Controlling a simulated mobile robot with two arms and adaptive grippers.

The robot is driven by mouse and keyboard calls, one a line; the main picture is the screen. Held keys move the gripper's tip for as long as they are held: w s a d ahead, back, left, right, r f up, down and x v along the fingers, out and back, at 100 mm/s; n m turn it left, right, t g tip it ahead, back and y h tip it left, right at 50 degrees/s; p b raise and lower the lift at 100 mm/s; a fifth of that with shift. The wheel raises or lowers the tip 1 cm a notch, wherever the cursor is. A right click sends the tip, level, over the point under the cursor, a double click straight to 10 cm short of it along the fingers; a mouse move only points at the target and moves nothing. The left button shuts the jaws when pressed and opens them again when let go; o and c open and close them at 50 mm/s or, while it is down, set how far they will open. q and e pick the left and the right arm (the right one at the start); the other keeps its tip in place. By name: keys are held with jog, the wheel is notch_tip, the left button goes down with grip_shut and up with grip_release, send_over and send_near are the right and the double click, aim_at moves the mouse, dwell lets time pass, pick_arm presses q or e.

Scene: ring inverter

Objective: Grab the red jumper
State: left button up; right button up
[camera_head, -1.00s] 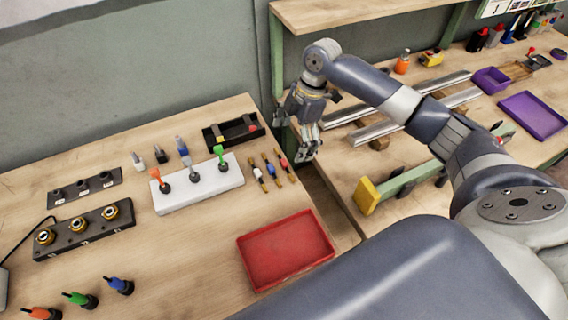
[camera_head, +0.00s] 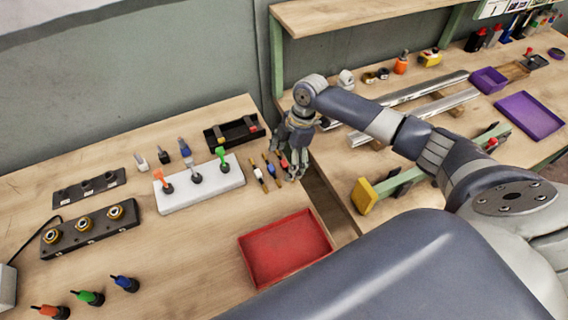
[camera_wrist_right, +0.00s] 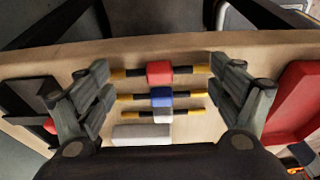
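The red jumper (camera_head: 281,161) lies at the end of a row of small jumpers near the table's right edge. In the wrist view the red jumper (camera_wrist_right: 160,72) has a red middle and yellow tips. Beside it lie a blue jumper (camera_wrist_right: 162,97) and a whitish jumper (camera_wrist_right: 163,115). My right gripper (camera_head: 291,176) hangs over the row and partly hides the red one. In the wrist view my right gripper (camera_wrist_right: 158,82) is open and empty, its fingers spread past the jumper's ends. Contact cannot be told. My left gripper is not in view.
A black tray (camera_head: 216,146) lies behind the row and a red tray (camera_head: 241,255) in front. A white block (camera_head: 232,181) holding upright coloured parts stands to the left. A gap separates this table from the right bench, with metal rails (camera_head: 440,110).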

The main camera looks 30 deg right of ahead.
jog(key=c, duration=0.6)
jog(key=shift+s, duration=0.15)
jog(key=shift+c, duration=0.4)
